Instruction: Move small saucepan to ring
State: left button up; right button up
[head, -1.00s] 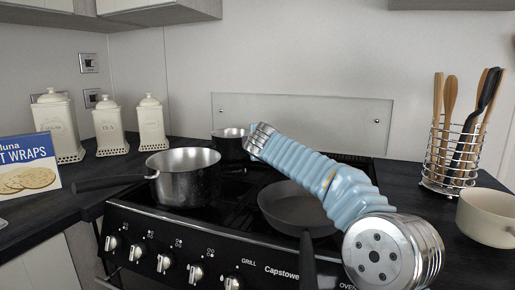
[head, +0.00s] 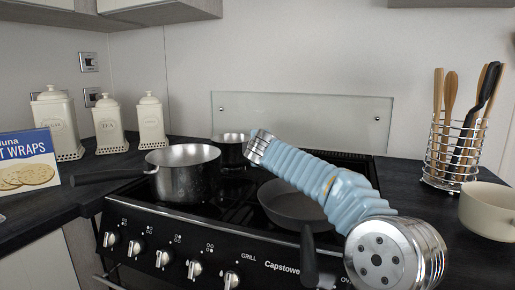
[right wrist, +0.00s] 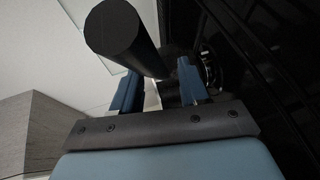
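The small dark saucepan (head: 231,150) is at the back left of the hob, low at the hob surface. I cannot tell whether its base touches a ring. My right arm reaches across the hob to its right side; the gripper is hidden behind the wrist there. In the right wrist view, a thick black handle (right wrist: 125,32) passes between the blue fingers of my right gripper (right wrist: 158,88), which look shut on it. My left gripper is out of view.
A larger steel saucepan (head: 183,175) stands front left, its handle pointing left. A dark frying pan (head: 290,207) lies front right under my arm. Canisters (head: 108,127) stand left; a utensil rack (head: 453,150) and cream pot (head: 488,210) stand right. A glass splashback (head: 300,118) is behind.

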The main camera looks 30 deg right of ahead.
jog(key=shift+o, duration=0.4)
jog(key=r+b+v, duration=0.1)
jog(key=v, duration=1.1)
jog(key=shift+b, duration=0.35)
